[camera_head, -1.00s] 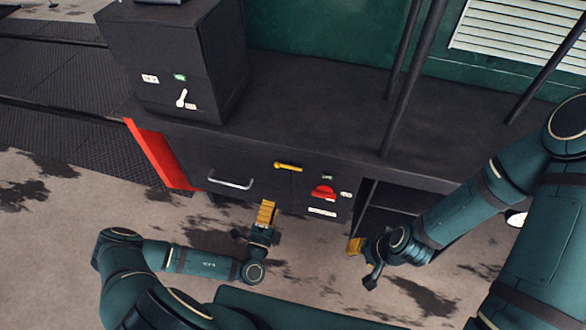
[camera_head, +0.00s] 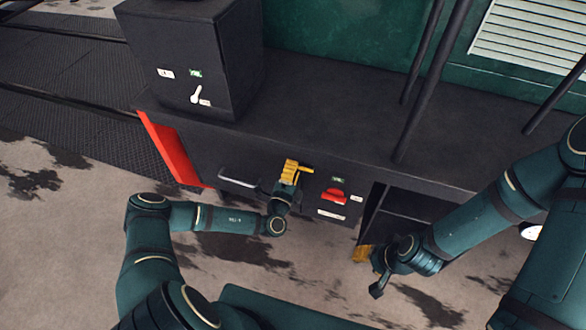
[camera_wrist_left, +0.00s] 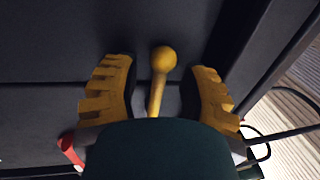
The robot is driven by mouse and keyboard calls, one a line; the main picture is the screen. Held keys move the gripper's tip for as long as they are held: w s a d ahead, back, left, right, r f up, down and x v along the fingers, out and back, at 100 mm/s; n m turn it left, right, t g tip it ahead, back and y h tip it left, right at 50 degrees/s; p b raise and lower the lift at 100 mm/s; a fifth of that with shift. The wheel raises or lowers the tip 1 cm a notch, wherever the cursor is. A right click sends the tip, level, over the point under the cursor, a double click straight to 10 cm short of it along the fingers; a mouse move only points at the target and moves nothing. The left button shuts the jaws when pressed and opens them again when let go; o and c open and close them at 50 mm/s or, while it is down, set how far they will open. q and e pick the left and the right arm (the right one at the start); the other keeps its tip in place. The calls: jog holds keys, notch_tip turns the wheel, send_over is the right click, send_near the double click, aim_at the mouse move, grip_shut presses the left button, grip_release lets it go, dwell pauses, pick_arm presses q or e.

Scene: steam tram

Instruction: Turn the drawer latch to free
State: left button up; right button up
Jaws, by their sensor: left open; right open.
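The yellow drawer latch (camera_wrist_left: 163,62) is a short bar with a round knob end, on the dark front of the bench. In the head view a bit of the latch (camera_head: 307,170) shows just right of my left gripper (camera_head: 291,170), which hides the rest. In the left wrist view my left gripper (camera_wrist_left: 160,92) is open, with one yellow finger on each side of the latch and a gap to both. The drawer (camera_head: 262,162) has a silver bar handle (camera_head: 239,179) left of the gripper. My right gripper (camera_head: 363,254) is low in front of the open bay, open and apart from the latch.
A red knob (camera_head: 334,195) with small labels sits right of the latch. A dark box (camera_head: 190,60) with a white lever (camera_head: 196,94) stands on the bench top (camera_head: 330,105). Dark posts (camera_head: 420,80) rise at the right. The floor in front is clear.

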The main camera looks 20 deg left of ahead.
pick_arm(q)
grip_shut()
dwell(0.4)
jog(key=shift+a, duration=0.1)
